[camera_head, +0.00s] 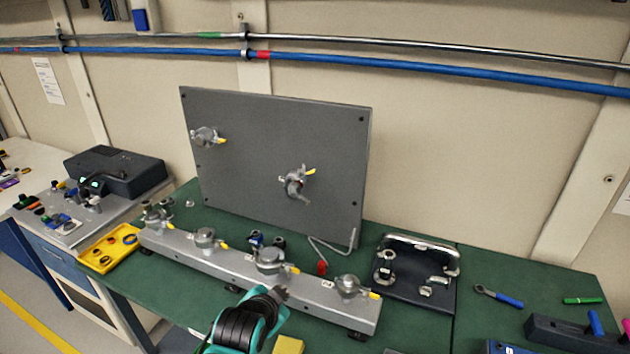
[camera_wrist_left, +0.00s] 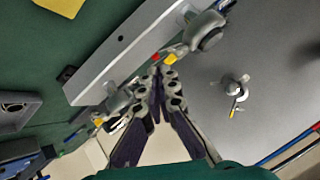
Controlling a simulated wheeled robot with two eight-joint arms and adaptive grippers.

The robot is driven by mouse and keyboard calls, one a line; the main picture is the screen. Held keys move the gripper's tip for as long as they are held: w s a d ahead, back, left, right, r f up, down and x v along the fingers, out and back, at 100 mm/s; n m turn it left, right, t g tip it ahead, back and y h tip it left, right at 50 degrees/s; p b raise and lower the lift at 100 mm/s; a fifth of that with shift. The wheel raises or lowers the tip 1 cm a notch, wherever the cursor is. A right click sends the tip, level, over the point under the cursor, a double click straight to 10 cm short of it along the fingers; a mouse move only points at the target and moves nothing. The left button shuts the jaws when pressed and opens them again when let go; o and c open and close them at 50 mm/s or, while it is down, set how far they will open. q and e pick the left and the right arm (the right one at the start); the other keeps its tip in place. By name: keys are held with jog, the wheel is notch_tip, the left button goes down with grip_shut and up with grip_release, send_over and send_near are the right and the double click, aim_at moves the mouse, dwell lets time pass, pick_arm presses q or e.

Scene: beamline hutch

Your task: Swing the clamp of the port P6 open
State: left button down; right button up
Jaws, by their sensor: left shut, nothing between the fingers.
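Clamped ports with yellow-tipped levers sit along a grey rail (camera_head: 205,262): a left-end one (camera_head: 158,216), a second (camera_head: 205,237), a third (camera_head: 270,260) and a right-end one (camera_head: 350,287). Two more are on the upright grey panel (camera_head: 245,150): an upper left one (camera_head: 207,137) and a right one (camera_head: 296,183), whose clamp parts stick out. I cannot read which is P6. My left gripper (camera_head: 280,294) is shut and empty, just in front of the third rail port. In the left wrist view, its fingertips (camera_wrist_left: 162,78) are near a yellow lever tip (camera_wrist_left: 170,60); contact is unclear. My right gripper is not in view.
A yellow tray (camera_head: 108,262) lies left of the rail. A bent rod with a red end (camera_head: 322,267) rests behind it. A dark fixture (camera_head: 405,290) and a blue-handled tool (camera_head: 508,299) lie to the right. The green bench between them is partly clear.

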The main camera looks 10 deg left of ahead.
aim_at(298, 174)
pick_arm(q)
jog(key=w+r+m+t+p, duration=0.1)
jog(key=w+r+m+t, duration=0.2)
jog(key=w+m, duration=0.4)
jog(key=w+r+m+t+p, duration=0.1)
jog(key=w+r+m+t, duration=0.2)
jog(key=w+m, duration=0.5)
jog(key=w+r+m+t+h+p, duration=0.1)
jog(key=w+r+m+t, duration=0.3)
jog(key=w+m, duration=0.4)
jog(key=w+d, duration=0.1)
jog(key=w, duration=0.6)
jog(key=shift+w+r, duration=0.35)
jog(key=shift+w, duration=0.05)
jog(key=shift+r, duration=0.1)
